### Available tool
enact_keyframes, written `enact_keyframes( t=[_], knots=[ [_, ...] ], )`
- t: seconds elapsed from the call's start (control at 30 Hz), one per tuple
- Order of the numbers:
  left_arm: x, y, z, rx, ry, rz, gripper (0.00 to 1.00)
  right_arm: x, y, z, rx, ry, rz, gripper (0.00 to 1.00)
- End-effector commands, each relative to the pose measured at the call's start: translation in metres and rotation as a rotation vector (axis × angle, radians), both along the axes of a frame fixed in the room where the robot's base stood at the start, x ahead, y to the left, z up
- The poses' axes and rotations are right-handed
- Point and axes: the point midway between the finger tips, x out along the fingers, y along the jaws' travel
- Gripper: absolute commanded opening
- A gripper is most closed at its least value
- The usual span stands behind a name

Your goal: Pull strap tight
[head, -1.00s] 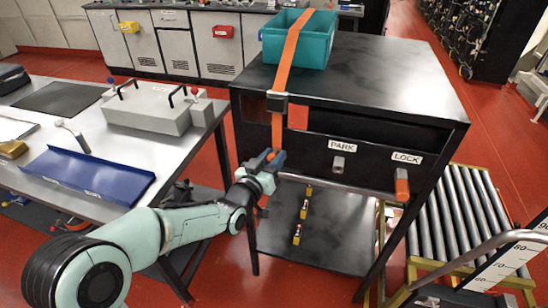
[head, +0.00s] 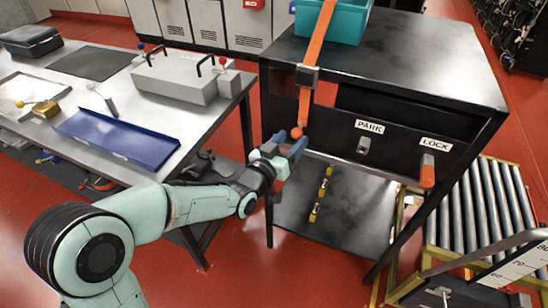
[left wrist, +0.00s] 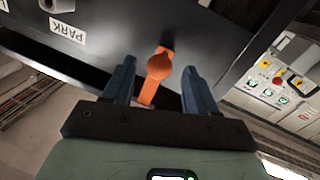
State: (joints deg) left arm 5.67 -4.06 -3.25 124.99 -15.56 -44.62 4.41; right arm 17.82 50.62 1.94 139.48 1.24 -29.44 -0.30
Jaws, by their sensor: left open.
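The orange strap (head: 306,100) runs over the teal bin (head: 345,24) on the black bench top, through a dark buckle (head: 307,76) at the edge, and hangs down the front. Its lower end is an orange tab (head: 297,132). The tab also shows in the left wrist view (left wrist: 159,66), between the two blue fingers. My left gripper (head: 294,150) is open, with its fingertips around or just below the tab. I cannot tell whether a finger touches it. My right gripper is not in view.
A roller conveyor (head: 487,215) stands at right. A steel table (head: 40,135) with a blue tray (head: 118,139) stands at left.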

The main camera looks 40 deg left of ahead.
Motion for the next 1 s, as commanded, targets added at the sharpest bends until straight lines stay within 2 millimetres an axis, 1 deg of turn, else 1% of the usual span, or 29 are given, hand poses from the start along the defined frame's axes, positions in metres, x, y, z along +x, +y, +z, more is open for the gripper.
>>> enact_keyframes(
  t=[0.03,0.2,0.3,0.4,0.5,0.6,1.0],
  knots=[
    [-0.014,0.0,0.001,0.001,-0.002,0.001,0.58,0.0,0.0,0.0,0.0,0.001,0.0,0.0],
    [-0.052,-0.001,0.001,0.0,-0.002,0.002,0.58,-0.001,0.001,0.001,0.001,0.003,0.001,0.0],
    [-0.071,-0.003,0.001,0.0,-0.001,0.001,0.58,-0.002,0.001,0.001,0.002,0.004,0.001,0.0],
    [-0.084,-0.003,0.001,0.0,0.0,0.001,0.58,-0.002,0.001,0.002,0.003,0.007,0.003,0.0],
    [-0.092,-0.004,0.0,-0.001,0.001,0.0,0.58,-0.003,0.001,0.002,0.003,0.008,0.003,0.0],
    [-0.096,-0.004,0.0,-0.001,0.0,0.0,0.58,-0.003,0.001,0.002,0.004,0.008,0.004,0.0],
    [-0.096,-0.004,0.0,0.0,0.001,0.0,0.58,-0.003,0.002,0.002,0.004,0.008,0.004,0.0]
  ],
)
